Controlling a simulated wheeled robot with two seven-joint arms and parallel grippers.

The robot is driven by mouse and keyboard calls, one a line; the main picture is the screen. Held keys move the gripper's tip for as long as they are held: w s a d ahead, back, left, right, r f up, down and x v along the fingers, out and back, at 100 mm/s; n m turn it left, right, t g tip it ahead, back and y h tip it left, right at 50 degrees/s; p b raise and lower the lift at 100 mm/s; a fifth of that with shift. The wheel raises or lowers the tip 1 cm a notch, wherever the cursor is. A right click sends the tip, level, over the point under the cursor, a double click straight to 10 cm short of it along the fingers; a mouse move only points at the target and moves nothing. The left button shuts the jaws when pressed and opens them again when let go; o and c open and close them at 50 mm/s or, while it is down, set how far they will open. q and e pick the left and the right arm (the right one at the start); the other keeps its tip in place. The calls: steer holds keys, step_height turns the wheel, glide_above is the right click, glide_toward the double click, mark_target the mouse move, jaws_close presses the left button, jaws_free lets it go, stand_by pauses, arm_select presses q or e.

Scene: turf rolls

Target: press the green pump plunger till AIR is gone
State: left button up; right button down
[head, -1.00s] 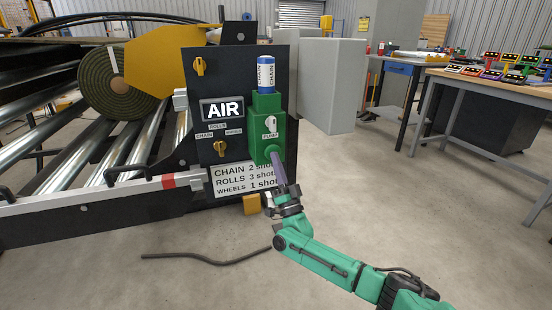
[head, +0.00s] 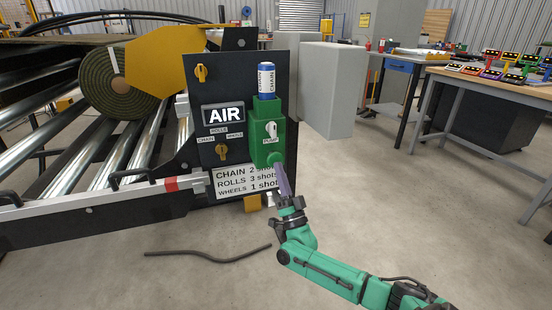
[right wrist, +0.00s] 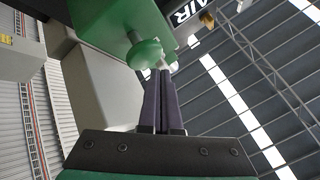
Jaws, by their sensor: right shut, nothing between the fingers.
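The green pump (head: 267,132) is on the black panel, with a round green plunger knob (head: 275,158) low on its front. The knob also shows in the right wrist view (right wrist: 146,54). The display (head: 222,114) reads AIR. My right gripper (head: 279,169) is shut and empty, its dark fingers pointing up at the knob. In the right wrist view the fingertips (right wrist: 160,74) are at the knob's lower right edge; I cannot tell whether they touch it. My left gripper is not in view.
A blue and white cartridge (head: 266,81) stands on the pump. A label (head: 240,180) lists shots for chain, rolls and wheels. Yellow knobs (head: 201,73) are on the panel. A grey box (head: 327,90) juts out to the right. A dark hose (head: 207,256) lies on the open floor.

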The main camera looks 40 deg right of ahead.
steer(key=s+p, duration=0.1)
steer(key=s+a+p, duration=0.1)
steer(key=s+p, duration=0.2)
steer(key=shift+s+a, duration=0.3)
steer(key=shift+s, duration=0.1)
stand_by(0.8)
